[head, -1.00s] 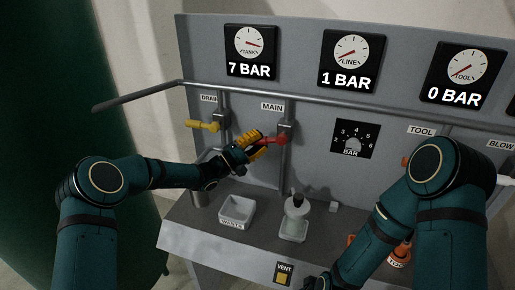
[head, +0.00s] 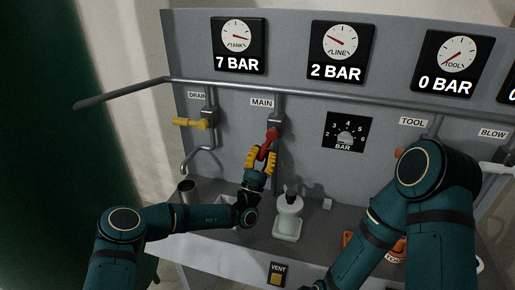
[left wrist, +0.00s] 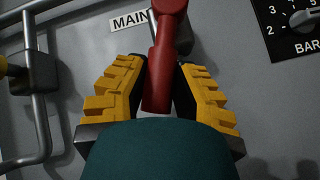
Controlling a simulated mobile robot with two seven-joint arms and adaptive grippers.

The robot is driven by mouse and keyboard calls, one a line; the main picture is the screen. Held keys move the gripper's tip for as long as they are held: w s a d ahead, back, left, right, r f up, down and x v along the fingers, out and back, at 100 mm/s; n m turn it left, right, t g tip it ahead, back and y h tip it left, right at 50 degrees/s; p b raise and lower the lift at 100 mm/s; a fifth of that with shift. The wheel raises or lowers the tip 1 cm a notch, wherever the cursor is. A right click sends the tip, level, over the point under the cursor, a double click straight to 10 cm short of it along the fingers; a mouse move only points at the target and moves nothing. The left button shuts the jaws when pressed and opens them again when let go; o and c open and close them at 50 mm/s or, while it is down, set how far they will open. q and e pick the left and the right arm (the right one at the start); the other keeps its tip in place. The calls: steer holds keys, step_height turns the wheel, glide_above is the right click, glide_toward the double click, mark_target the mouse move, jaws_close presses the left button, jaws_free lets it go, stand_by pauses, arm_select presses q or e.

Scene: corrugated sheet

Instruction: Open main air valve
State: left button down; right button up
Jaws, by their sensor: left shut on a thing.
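The main air valve is a red lever (head: 271,138) on a grey pipe fitting below the MAIN label (head: 262,103). In the head view the lever hangs down, tilted slightly left. My left gripper (head: 262,160) is shut on it, with yellow fingers on both sides of its lower part. In the left wrist view the red lever (left wrist: 163,70) stands between the yellow fingers (left wrist: 158,98). The line gauge (head: 340,42) reads 2 BAR, and the tank gauge (head: 238,36) reads 7 BAR. My right arm shows at the right, but its gripper is out of view.
A yellow drain lever (head: 188,122) sits left of the main valve. A regulator dial (head: 346,136) is to the right. A bottle (head: 289,215) stands on the shelf below, near a white bin (head: 222,213) partly hidden by my left arm.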

arm_select(q)
steer(key=shift+s+d+n+t+y+p, duration=0.1)
steer(key=shift+d+n+t+y+p, duration=0.2)
steer(key=shift+n+y, duration=0.7)
steer(key=shift+s+d+n+t+y+p, duration=0.1)
steer(key=shift+d+n+t+y, duration=0.15)
steer(key=shift+n+t+y, duration=0.5)
steer(key=shift+s+d+n+t+y+p, duration=0.1)
steer(key=shift+d+n+t+y+p, duration=0.15)
steer(key=shift+n+y, duration=0.9)
steer(key=shift+d+n, duration=0.1)
steer(key=shift+n, duration=0.2)
steer(key=c, duration=0.7)
jaws_free()
steer(key=shift+c, duration=0.2)
steer(key=shift+f, duration=0.1)
steer(key=s+a+f, duration=0.1)
steer(key=s, duration=0.6)
steer(key=s+a+f, duration=0.2)
steer(key=s, duration=0.6)
steer(key=shift+a+f, duration=0.3)
